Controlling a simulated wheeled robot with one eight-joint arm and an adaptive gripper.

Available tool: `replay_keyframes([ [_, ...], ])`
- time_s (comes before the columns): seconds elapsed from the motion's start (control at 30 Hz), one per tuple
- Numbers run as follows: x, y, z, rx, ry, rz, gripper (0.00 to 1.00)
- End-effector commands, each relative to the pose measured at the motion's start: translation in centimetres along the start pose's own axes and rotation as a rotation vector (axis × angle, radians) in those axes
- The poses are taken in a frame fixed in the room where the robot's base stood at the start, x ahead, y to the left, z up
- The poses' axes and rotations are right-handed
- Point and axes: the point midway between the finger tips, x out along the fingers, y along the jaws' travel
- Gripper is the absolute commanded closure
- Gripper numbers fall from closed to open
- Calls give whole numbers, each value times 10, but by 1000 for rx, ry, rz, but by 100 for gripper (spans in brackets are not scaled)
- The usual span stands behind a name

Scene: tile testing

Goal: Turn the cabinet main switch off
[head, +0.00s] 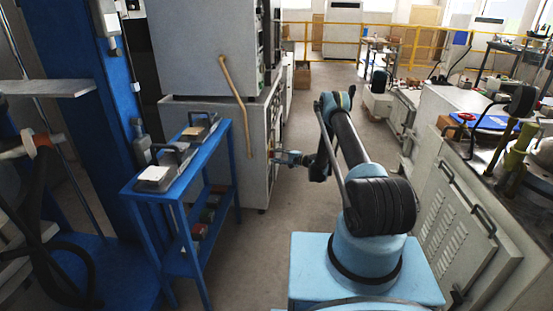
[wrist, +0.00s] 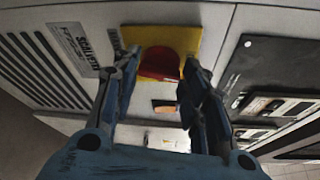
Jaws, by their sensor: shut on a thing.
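The main switch is a red knob (wrist: 158,62) on a yellow plate (wrist: 190,38), set in the light grey cabinet face (wrist: 215,20) in the wrist view. My gripper (wrist: 160,66) has its two blue fingers on either side of the knob, shut on it. The fingers partly hide the knob's sides and the plate. In the head view my gripper (head: 278,154) reaches left to the front of the grey cabinet (head: 240,180). The switch is too small and covered to make out there.
An orange rectangular part (wrist: 165,106) sits below the switch, and a dark panel (wrist: 262,65) is to its right. A blue trolley (head: 180,180) with devices stands left of the cabinet. A workbench (head: 450,190) is on the right.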

Motion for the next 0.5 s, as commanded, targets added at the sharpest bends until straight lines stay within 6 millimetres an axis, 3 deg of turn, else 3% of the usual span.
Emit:
replay_keyframes([
  [0.23,-1,3,1,-1,-2,4,83],
  [0.27,-1,3,1,-1,-2,4,57],
  [0.33,-1,2,1,0,-2,4,41],
  [0.5,0,2,1,0,-2,3,39],
])
